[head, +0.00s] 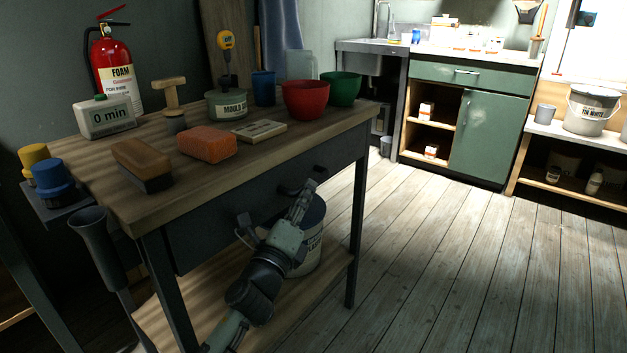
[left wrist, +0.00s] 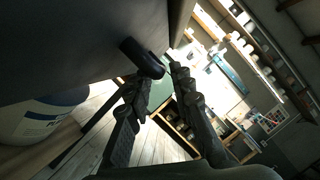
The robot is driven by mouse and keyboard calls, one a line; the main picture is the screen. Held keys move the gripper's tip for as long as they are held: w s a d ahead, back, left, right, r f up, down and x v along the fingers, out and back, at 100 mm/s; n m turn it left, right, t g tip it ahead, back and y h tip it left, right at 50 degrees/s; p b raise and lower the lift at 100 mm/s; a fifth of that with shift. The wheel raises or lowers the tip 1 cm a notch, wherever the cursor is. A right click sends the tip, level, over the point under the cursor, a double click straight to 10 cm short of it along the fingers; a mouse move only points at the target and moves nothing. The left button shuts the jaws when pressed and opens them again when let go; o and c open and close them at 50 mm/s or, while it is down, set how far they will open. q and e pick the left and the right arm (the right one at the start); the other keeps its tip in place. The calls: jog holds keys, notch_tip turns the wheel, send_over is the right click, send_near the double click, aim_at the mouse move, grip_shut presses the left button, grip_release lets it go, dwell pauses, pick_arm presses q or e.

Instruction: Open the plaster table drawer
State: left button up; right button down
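The plaster table (head: 340,113) has a wooden top and a dark drawer (head: 215,226) in its front, which looks closed. A dark handle (head: 290,188) shows on the drawer front, partly hidden by my left gripper. My left gripper (head: 306,188) is raised in front of the drawer, close to this handle. In the left wrist view, a black handle (left wrist: 142,58) sticks out from the dark drawer front (left wrist: 80,45). The fingers of my left gripper (left wrist: 158,76) are spread, with the handle's end near the gap between their tips; contact is unclear. My right gripper is not in view.
A plaster bucket (head: 312,250) stands on the lower shelf behind my left arm; it also shows in the left wrist view (left wrist: 38,118). The tabletop holds an orange sponge (head: 208,144), a brush (head: 142,163), bowls and a timer. The floor (head: 450,260) to the right is clear.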

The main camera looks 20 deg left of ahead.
pick_arm(q)
jog(key=shift+x, duration=2.25)
jog(key=shift+c, duration=0.6)
grip_shut()
